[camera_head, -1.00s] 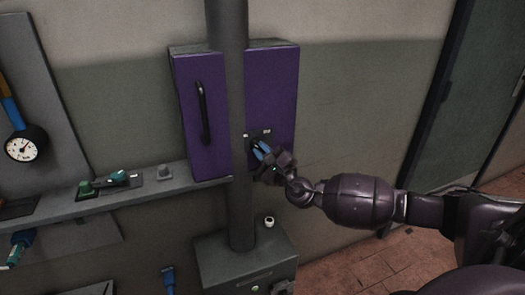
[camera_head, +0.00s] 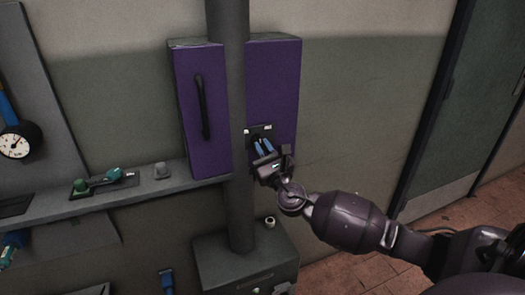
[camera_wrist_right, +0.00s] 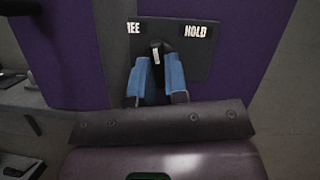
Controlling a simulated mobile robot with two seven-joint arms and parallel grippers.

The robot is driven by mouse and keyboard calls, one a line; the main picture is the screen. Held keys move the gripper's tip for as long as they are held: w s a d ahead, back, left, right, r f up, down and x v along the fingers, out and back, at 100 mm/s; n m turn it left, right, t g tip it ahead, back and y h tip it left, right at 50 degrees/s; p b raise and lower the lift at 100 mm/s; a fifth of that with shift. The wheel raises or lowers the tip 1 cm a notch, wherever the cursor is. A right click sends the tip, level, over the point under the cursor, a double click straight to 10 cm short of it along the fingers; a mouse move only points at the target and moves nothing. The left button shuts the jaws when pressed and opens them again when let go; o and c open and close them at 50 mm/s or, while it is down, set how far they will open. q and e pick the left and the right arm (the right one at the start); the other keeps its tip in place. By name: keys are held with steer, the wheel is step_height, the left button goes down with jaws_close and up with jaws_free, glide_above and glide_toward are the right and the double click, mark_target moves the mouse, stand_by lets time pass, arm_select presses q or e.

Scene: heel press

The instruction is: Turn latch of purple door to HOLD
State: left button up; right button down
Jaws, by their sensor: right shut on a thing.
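The plate reads HOLD (camera_wrist_right: 195,31) at right and a partly cut-off word ending in "EE" at left. The knob stands between the two labels. My right gripper (camera_head: 262,144) has its blue fingers on either side of the knob, shut on it; they also show in the wrist view (camera_wrist_right: 159,68). The fingers hide the knob's lower part. My left gripper is not in view.
The grey pipe (camera_head: 239,200) stands just left of my right gripper. A black handle (camera_head: 203,105) is on the purple panel left of the pipe. A grey shelf (camera_head: 125,195) with knobs runs at left.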

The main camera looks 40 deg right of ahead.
steer(key=m+h, duration=0.1)
steer(key=m, duration=0.2)
steer(key=m+h, duration=0.2)
steer(key=m+g+h, duration=0.1)
steer(key=m, duration=0.2)
steer(key=shift+w+a+r+m, duration=0.1)
steer(key=shift+a+r+m, duration=0.05)
steer(key=shift+r+m, duration=0.2)
steer(key=m+g+h, duration=0.1)
steer(key=m, duration=0.2)
steer(key=m+g+h, duration=0.1)
steer(key=m+h, duration=0.1)
steer(key=m, duration=0.2)
steer(key=shift+a+r+m+g, duration=0.1)
steer(key=shift+r+m+g, duration=0.1)
steer(key=shift+m+g, duration=0.1)
steer(key=shift+m+p, duration=0.25)
steer(key=shift+p, duration=0.05)
steer(key=c, duration=1.2)
jaws_free()
steer(key=shift+o, duration=0.3)
steer(key=shift+f, duration=0.3)
